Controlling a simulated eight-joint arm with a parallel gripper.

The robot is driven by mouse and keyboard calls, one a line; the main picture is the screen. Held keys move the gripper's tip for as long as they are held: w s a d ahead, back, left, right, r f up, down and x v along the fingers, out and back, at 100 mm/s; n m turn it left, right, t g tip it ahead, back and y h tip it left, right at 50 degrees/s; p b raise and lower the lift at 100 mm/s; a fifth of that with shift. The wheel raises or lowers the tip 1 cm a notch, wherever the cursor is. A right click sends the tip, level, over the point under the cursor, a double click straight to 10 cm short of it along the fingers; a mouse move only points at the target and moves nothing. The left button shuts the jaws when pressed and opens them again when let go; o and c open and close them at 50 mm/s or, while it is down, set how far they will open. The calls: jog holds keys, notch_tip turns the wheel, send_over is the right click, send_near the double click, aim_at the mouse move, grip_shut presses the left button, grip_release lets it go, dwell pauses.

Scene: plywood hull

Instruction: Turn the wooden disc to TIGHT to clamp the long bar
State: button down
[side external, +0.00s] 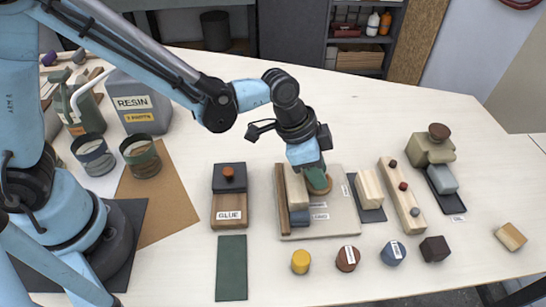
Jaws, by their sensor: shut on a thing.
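The wooden disc (319,188) sits on the right part of a pale board (338,222), partly hidden by my gripper. My gripper (316,175) points down from above and is shut on the disc. Left of the disc on the board are a thin brown strip (282,205), a cream block (297,190) and a blue-grey piece (299,218). I cannot tell for sure which of these is the long bar. Small white labels (319,217) lie near the disc; their words, and where the disc points, are too small to read.
Left stands a box marked GLUE (229,207), with a green mat (231,268) in front. Right are a cream block on a dark pad (369,188) and a long pegged bar (402,198). Several small pieces, including a yellow cylinder (300,262), line the front. The far right table is mostly clear.

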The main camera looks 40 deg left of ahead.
jog(key=shift+n, duration=0.3)
jog(key=n, duration=0.1)
jog(key=n+y, duration=0.1)
jog(key=n+t, duration=0.1)
jog(key=n, duration=0.1)
jog(key=shift+s+d, duration=0.2)
jog(key=shift+d, duration=0.05)
jog(key=shift+d+n+t+y, duration=0.15)
jog(key=shift+n+y, duration=0.35)
jog(key=shift+n, duration=0.65)
jog(key=shift+n+t+y, duration=0.25)
jog(key=shift+n+y, duration=0.25)
jog(key=shift+n, duration=0.65)
jog(key=c, duration=0.9)
grip_release()
jog(key=shift+o, duration=0.2)
